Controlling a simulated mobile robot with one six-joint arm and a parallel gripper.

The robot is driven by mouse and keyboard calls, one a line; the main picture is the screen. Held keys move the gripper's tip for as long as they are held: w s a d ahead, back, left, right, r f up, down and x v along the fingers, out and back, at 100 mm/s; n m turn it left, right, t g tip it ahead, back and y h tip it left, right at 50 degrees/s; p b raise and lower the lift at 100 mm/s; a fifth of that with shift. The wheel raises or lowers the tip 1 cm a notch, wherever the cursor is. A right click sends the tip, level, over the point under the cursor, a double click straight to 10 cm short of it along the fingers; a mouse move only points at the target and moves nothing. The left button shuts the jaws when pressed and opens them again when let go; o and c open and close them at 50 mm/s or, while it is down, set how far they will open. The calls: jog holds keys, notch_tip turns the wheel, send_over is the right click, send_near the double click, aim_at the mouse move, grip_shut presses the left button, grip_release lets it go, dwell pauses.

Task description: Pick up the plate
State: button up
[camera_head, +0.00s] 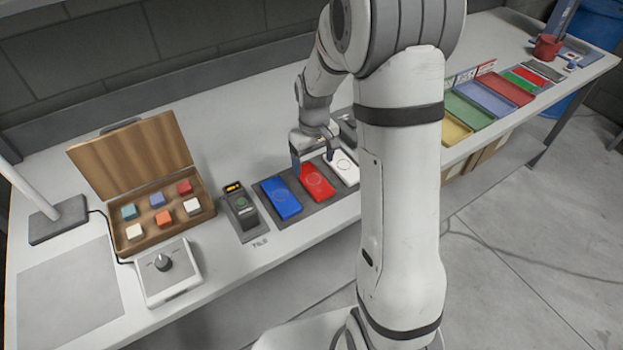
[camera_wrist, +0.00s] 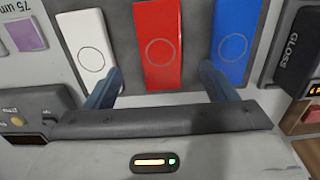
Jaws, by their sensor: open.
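Three flat plates lie side by side on a dark mat (camera_head: 309,209): a blue plate (camera_head: 281,198), a red plate (camera_head: 318,184) and a white plate (camera_head: 346,170). Each bears a thin circle. My gripper (camera_head: 314,160) is open and empty over the far end of this row. In the wrist view the red plate (camera_wrist: 158,45) lies centred between the two blue fingers of my gripper (camera_wrist: 160,85). The white plate (camera_wrist: 91,45) is by the left finger and the blue plate (camera_wrist: 236,40) by the right one. I cannot tell how high the fingers are above the plates.
A gloss meter (camera_head: 240,208) stands left of the blue plate. Further left are an open wooden box (camera_head: 205,201) of coloured cubes and a white dial box (camera_head: 168,272). Coloured trays (camera_head: 487,98) lie at the right. My arm hides part of the bench.

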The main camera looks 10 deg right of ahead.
aim_at(314, 179)
notch_tip(314, 179, down, 6)
jog(key=shift+r+p, duration=0.1)
jog(key=shift+p, duration=0.45)
jog(key=shift+c, duration=0.4)
jog(key=c, duration=1.1)
